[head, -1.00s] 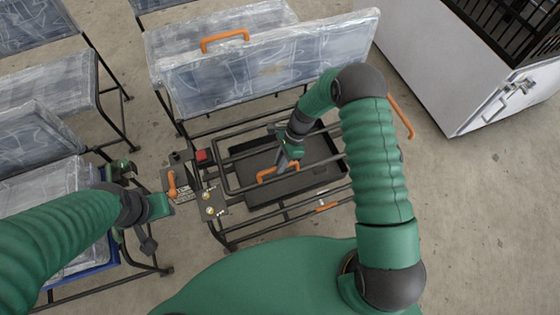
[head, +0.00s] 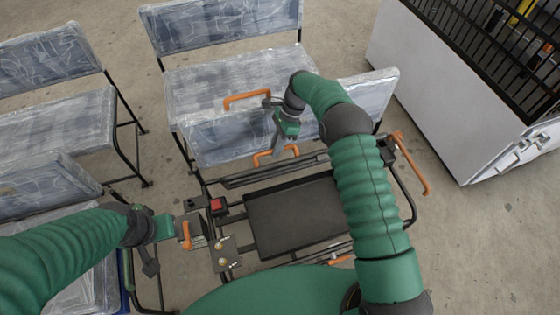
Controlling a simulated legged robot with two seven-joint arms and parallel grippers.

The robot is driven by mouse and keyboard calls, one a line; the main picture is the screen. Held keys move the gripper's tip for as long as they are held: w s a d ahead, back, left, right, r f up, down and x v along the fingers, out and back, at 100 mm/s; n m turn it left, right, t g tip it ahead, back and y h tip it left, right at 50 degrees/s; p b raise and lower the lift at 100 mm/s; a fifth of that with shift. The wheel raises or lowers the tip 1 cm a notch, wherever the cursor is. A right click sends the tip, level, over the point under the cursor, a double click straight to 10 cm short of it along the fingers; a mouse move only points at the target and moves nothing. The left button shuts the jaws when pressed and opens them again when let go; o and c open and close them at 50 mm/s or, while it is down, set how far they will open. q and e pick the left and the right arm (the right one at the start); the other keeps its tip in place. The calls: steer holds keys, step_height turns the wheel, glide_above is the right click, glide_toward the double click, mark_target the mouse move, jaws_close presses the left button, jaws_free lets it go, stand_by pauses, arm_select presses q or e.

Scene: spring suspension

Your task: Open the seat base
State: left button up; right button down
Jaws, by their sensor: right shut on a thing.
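The seat base is a dark metal frame with a flat black tray (head: 295,215) inside it, in the middle of the head view. A set of dark rails (head: 250,178) lies along its far side, and most of the tray is uncovered. An orange handle (head: 262,160) sits at the far edge of the rails. My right gripper (head: 279,149) is shut on this handle from above. My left gripper (head: 178,228) is beside a small orange lever (head: 186,236) at the base's left side. Its fingers are too unclear to tell their state.
A plastic-wrapped seat panel (head: 225,138) with another orange handle (head: 246,97) stands just behind the base. A red button (head: 217,205) and a metal plate with knobs (head: 223,254) are at its left. Wrapped benches (head: 60,120) stand left; a white cabinet (head: 455,100) stands right.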

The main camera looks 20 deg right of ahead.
arm_select(q)
steer(key=shift+w+f, duration=0.25)
steer(key=shift+f, duration=0.05)
arm_select(e)
steer(key=shift+w+f, duration=0.15)
steer(key=shift+w, duration=0.6)
steer(key=shift+d, duration=0.1)
steer(key=c, duration=1.8)
jaws_free()
steer(key=o, duration=0.3)
steer(key=shift+f, duration=0.1)
steer(key=shift+o, duration=0.7)
steer(key=shift+w+d, duration=0.1)
steer(key=shift+w, duration=0.15)
arm_select(q)
steer(key=shift+w+d, duration=0.1)
steer(key=shift+w, duration=0.2)
steer(key=shift+s, duration=0.1)
arm_select(e)
steer(key=shift+s, duration=0.1)
steer(key=shift+r, duration=0.25)
